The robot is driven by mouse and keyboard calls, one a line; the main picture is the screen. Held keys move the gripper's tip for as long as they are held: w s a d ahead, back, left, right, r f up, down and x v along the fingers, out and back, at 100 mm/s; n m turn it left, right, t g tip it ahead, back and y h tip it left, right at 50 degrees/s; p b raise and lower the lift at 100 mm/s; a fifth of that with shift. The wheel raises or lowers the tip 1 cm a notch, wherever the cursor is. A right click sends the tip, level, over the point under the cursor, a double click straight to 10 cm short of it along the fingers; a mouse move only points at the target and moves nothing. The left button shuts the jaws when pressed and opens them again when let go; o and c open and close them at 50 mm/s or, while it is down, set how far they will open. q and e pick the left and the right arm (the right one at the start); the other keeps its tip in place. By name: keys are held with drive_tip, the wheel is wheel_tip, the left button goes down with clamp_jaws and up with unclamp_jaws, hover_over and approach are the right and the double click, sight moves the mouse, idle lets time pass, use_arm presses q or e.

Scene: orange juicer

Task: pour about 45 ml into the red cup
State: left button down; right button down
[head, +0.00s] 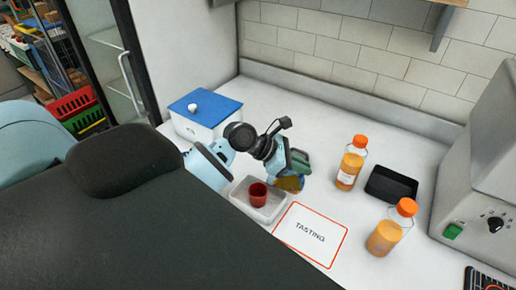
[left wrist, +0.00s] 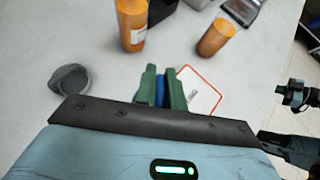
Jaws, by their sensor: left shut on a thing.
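The red cup (head: 258,194) stands upright in a shallow white tray (head: 238,198). My left gripper (head: 297,162) is just behind and to the right of the cup, above the counter. It is shut on a small vessel (head: 289,183) with orange contents, which shows below the green fingers. In the left wrist view a blue part (left wrist: 162,88), apparently of the held vessel, sits between the fingers (left wrist: 160,92). The rest of the vessel is hidden there. Its exact tilt is unclear, and I see no stream. The cup's inside is too small to judge.
A white card marked TASTING (head: 310,235) lies right of the tray. Two orange-capped bottles (head: 351,164) (head: 390,229) and a black container (head: 391,184) stand further right. A blue-lidded box (head: 205,112) stands behind left. A round grey object (left wrist: 69,80) shows in the wrist view.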

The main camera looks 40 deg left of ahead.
use_arm(q)
drive_tip(key=shift+s+a+t+h, duration=0.3)
drive_tip(key=shift+t+h, duration=0.1)
drive_tip(key=shift+h, duration=0.1)
idle(0.3)
drive_tip(key=shift+s+a+r+t+h, duration=0.45)
drive_tip(key=shift+a+r+t+h, duration=0.05)
drive_tip(key=shift+a+t+h, duration=0.1)
idle(1.6)
drive_tip(key=shift+s+a+r+t+h, duration=0.6)
drive_tip(key=shift+s+a+h, duration=0.1)
drive_tip(key=shift+a, duration=0.1)
idle(0.8)
drive_tip(key=w+d+f+g+y, duration=0.2)
drive_tip(key=shift+w+d, duration=0.3)
drive_tip(key=shift+d, duration=0.1)
drive_tip(key=shift+f+y, duration=0.2)
drive_tip(key=shift+y, duration=0.1)
drive_tip(key=shift+d+r, duration=0.1)
